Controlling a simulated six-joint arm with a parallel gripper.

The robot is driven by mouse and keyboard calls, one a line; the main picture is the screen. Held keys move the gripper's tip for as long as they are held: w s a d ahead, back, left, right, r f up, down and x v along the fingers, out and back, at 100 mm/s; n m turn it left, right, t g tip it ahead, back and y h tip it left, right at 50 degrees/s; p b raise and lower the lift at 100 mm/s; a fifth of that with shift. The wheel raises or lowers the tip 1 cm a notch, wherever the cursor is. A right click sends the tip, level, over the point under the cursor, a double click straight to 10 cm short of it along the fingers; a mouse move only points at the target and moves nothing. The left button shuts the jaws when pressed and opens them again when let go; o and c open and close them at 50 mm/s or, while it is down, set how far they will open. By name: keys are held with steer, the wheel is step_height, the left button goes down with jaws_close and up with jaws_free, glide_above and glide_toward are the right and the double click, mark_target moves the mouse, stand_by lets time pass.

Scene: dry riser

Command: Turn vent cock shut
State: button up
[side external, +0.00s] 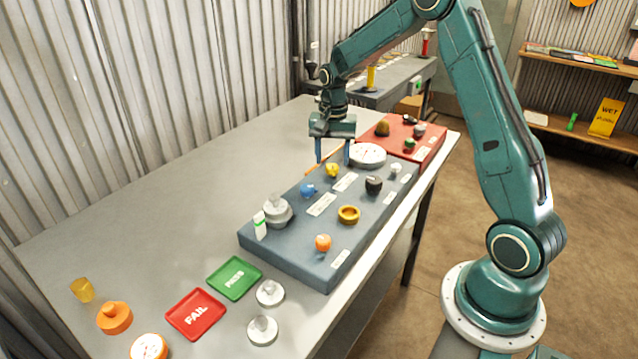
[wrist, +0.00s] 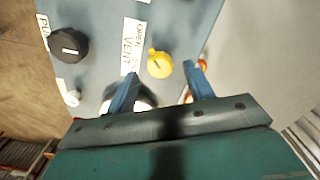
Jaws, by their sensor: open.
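The vent cock is a small yellow knob (wrist: 159,64) with a side lug and a dark mark, beside a white label (wrist: 130,45) reading VENT and what looks like OPEN. In the side view the yellow knob (side external: 332,171) sits on the blue-grey panel (side external: 290,262). My gripper (side external: 333,159) points down just above and behind it, fingers apart and empty. In the wrist view my gripper's blue fingertips (wrist: 160,72) lie either side of the knob's near edge. I cannot tell whether either finger touches it.
Close by on the panel are a blue knob (side external: 307,190), a black knob (side external: 373,185) and a white gauge (side external: 367,155). A brass ring (side external: 348,214) and an orange knob (side external: 323,242) are nearer. A red panel (side external: 425,151) stands behind.

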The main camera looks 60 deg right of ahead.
steer(key=shift+f, duration=1.15)
steer(key=c, duration=1)
steer(key=shift+o, duration=0.2)
